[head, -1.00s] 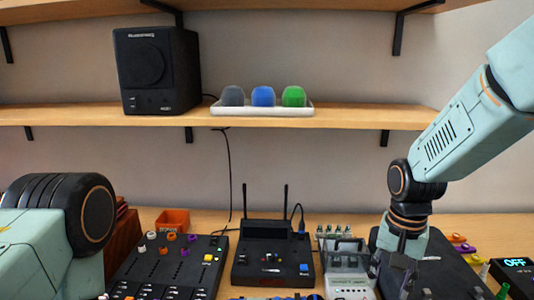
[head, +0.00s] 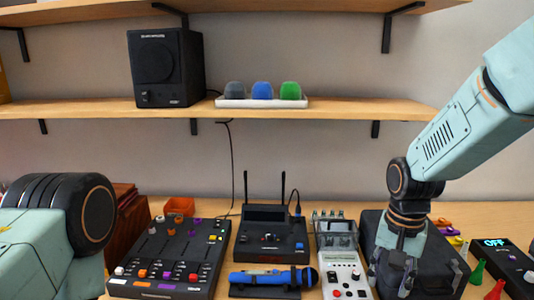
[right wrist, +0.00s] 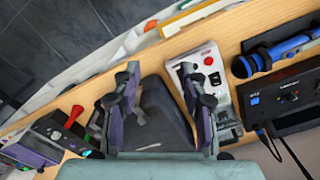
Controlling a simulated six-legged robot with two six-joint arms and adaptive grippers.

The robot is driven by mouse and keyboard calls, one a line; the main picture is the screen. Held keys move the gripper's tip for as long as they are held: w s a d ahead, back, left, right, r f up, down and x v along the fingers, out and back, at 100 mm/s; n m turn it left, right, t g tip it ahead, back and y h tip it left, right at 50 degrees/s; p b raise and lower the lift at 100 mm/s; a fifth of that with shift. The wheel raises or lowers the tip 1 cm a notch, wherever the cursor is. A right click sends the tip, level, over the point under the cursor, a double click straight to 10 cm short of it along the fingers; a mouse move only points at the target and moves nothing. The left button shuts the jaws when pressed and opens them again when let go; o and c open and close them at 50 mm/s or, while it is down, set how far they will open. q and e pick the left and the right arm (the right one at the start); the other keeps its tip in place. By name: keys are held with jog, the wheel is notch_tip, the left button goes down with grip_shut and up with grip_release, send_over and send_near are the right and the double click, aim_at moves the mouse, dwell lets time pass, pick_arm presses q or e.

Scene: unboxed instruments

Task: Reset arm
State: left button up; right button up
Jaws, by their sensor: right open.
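My right gripper (head: 397,272) hangs fingers down at the right of the table, over a black case (head: 372,228). In the right wrist view its two fingers (right wrist: 158,80) are spread apart with nothing between them. The black case (right wrist: 160,118) lies below and between the fingers, and a white-and-grey device (right wrist: 206,66) with a red button is beside one finger. Of my left arm, a pale green link and a black joint show at the left; its gripper is out of view.
The device (head: 342,258), blue microphone (head: 268,278), wireless receiver (head: 270,238) and mixer (head: 170,258) stand left of the right gripper. Right are red and green cones (head: 478,272) and a box reading OFF (head: 510,262). A shelf above holds a speaker (head: 166,68) and foam covers (head: 262,91).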

notch_tip(320, 180, down, 9)
jog(key=w+n+t+b, duration=0.2)
jog(key=n+t+b, duration=0.1)
jog(key=n+t, duration=0.1)
jog(key=s+a+f+n+b, duration=0.15)
jog(key=s+f+b, duration=0.25)
jog(key=s+f, duration=0.75)
pick_arm(q)
notch_tip(320, 180, down, 16)
jog(key=b, duration=0.8)
jog(key=shift+r+b, duration=0.2)
jog(key=shift+b, duration=0.1)
pick_arm(e)
jog(key=s+f+g, duration=0.4)
jog(key=s+f, duration=1.5)
jog(key=s, duration=0.2)
jog(key=shift+s+f, duration=0.15)
jog(key=shift+s, duration=0.1)
pick_arm(q)
jog(key=shift+s+a, duration=0.15)
jog(key=shift+s, duration=0.05)
pick_arm(e)
jog(key=shift+s+n, duration=0.15)
jog(key=shift+n, duration=0.1)
